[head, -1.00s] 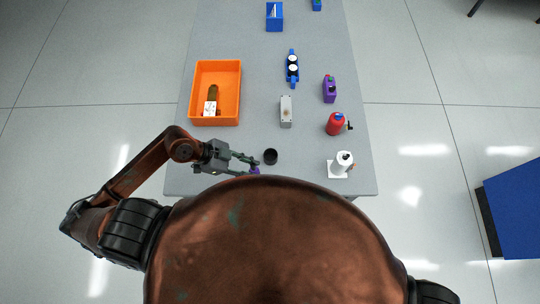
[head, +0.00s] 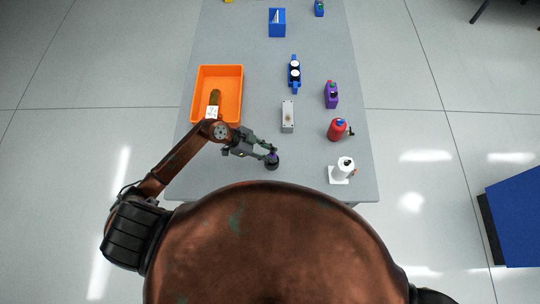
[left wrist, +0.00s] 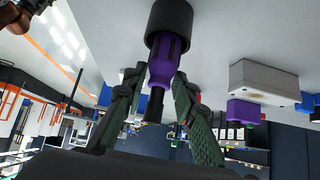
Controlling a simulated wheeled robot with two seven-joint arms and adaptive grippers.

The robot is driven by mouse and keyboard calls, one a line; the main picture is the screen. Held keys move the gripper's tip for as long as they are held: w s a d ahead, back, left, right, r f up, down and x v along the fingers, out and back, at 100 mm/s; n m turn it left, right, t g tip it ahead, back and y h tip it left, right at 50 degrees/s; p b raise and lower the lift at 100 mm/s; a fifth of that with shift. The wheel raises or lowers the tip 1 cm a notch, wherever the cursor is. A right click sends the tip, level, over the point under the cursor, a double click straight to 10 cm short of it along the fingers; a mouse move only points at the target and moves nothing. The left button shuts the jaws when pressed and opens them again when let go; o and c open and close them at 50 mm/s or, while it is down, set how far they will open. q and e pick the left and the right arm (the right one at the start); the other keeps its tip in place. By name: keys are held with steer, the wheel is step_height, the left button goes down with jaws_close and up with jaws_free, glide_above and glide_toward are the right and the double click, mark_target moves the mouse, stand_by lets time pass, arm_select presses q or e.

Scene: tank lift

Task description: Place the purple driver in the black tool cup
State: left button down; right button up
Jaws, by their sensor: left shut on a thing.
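The black tool cup (head: 272,165) stands on the table near its front edge; it also shows at the top of the left wrist view (left wrist: 170,16). My left gripper (head: 269,152) is at the cup, shut on the purple driver (left wrist: 162,66). The green fingers (left wrist: 155,98) lie either side of the driver. In the left wrist view the driver lines up with the cup, its purple and black handle end meeting the cup's mouth. I cannot tell how deep it sits inside. In the head view the driver is mostly hidden. My right gripper is not in view.
An orange bin (head: 241,95) is at the left. A grey box (head: 287,117), a blue part with white discs (head: 294,74), a purple bottle (head: 331,95), a red canister (head: 337,130) and a white roll on a base (head: 343,168) stand beyond or right of the cup.

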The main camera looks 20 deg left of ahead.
arm_select(q)
step_height(320, 180, down, 2)
steer(key=shift+f, duration=0.1)
steer(key=shift+f, duration=0.35)
steer(key=shift+s+f, duration=0.15)
steer(key=shift+f, duration=0.15)
steer(key=c, duration=1.6)
jaws_free()
steer(key=shift+f, duration=0.15)
steer(key=shift+a, duration=0.1)
